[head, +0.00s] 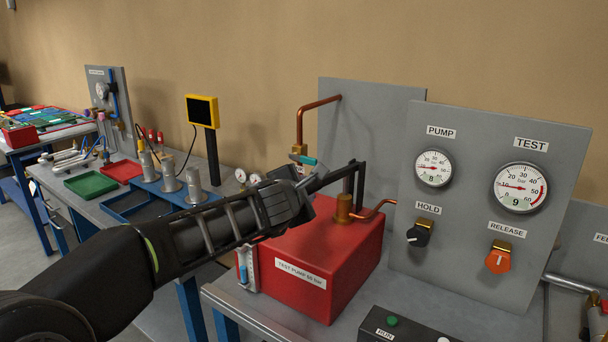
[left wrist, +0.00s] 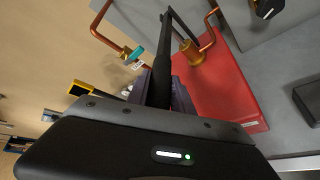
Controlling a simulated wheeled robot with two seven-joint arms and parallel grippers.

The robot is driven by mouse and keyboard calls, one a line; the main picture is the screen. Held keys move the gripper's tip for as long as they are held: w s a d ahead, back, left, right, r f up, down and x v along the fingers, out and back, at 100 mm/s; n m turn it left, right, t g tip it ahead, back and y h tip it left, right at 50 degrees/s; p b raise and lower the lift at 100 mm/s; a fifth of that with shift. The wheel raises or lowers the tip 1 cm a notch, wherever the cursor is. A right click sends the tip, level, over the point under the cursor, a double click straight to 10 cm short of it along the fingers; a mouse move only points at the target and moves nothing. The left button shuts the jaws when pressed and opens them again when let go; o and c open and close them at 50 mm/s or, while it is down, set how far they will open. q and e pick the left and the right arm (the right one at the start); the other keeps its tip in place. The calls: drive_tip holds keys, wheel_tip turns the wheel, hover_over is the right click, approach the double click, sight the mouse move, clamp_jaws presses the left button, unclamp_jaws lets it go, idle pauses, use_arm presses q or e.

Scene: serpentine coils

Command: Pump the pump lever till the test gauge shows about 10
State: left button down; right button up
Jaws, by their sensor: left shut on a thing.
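The red test pump box (head: 325,250) sits on the grey bench, with a brass fitting (head: 343,208) on top. The black pump lever (head: 338,176) runs from its post above the box toward the left. My left gripper (head: 300,192) is shut on the lever's free end, above the box's left side. The lever also shows in the left wrist view (left wrist: 162,65), running away from the jaws. The test gauge (head: 520,187) reads 9 on its number window. The pump gauge (head: 433,168) reads 8. My right gripper is not in view.
The grey panel holds a black hold knob (head: 418,236) and an orange release knob (head: 498,259). A dark run box (head: 405,328) lies at the front. A copper pipe (head: 318,105) with a teal-handled valve rises behind the gripper. Blue and red trays stand left.

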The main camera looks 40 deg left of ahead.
use_arm(q)
drive_tip(key=shift+r, duration=0.3)
drive_tip(key=shift+f, duration=0.15)
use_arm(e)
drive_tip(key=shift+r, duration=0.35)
use_arm(q)
drive_tip(key=c, duration=1.1)
unclamp_jaws()
drive_tip(key=p+v, duration=0.2)
drive_tip(key=v, duration=0.5)
drive_tip(key=shift+s+d, duration=0.15)
drive_tip(key=shift+s, duration=0.2)
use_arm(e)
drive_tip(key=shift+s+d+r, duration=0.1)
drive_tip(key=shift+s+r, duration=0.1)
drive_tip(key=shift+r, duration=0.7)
